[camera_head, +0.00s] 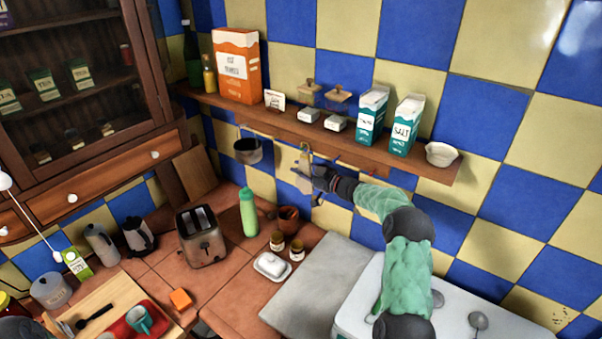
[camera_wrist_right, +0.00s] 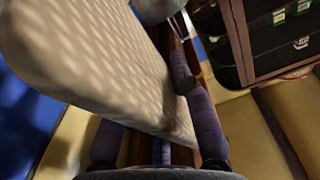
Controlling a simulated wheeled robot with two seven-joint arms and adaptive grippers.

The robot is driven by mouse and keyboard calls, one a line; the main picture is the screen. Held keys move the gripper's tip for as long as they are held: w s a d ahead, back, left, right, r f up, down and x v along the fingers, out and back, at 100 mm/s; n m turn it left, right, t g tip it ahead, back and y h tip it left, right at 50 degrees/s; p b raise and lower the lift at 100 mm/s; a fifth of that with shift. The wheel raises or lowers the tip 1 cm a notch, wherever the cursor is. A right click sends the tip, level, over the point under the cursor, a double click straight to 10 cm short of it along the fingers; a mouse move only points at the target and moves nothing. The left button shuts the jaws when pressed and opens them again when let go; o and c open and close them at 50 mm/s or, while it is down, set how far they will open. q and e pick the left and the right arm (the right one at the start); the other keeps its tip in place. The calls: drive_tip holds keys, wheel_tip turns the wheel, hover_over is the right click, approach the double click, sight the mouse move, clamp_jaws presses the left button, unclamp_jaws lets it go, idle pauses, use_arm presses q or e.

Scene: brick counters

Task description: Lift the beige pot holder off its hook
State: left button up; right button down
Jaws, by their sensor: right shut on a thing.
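The beige pot holder (camera_head: 304,161) hangs below the wooden wall shelf (camera_head: 330,139), against the tiled wall. In the right wrist view it is a large, quilted, beige pad (camera_wrist_right: 100,60) that fills the upper left. My right gripper (camera_head: 309,179) reaches it from the right at its lower part. In the right wrist view the dark padded fingers (camera_wrist_right: 150,135) lie on either side of the pad's lower edge, shut on it. The hook and the pot holder's loop are too small to make out clearly. My left gripper is not in view.
A dark pan (camera_head: 247,151) hangs to the left of the pot holder. Cartons (camera_head: 404,126), an orange box (camera_head: 238,65) and a white bowl (camera_head: 442,154) stand on the shelf above. A green bottle (camera_head: 248,212) and small jars (camera_head: 297,250) stand on the counter below.

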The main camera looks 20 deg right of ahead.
drive_tip(key=shift+a+r, duration=0.1)
drive_tip(key=shift+r, duration=0.35)
drive_tip(key=s+a+b, duration=0.1)
drive_tip(key=s+a, duration=0.3)
drive_tip(key=a, duration=0.3)
drive_tip(key=s+a+b, duration=0.1)
drive_tip(key=s+a, duration=0.4)
drive_tip(key=a, duration=0.3)
drive_tip(key=shift+a, duration=0.2)
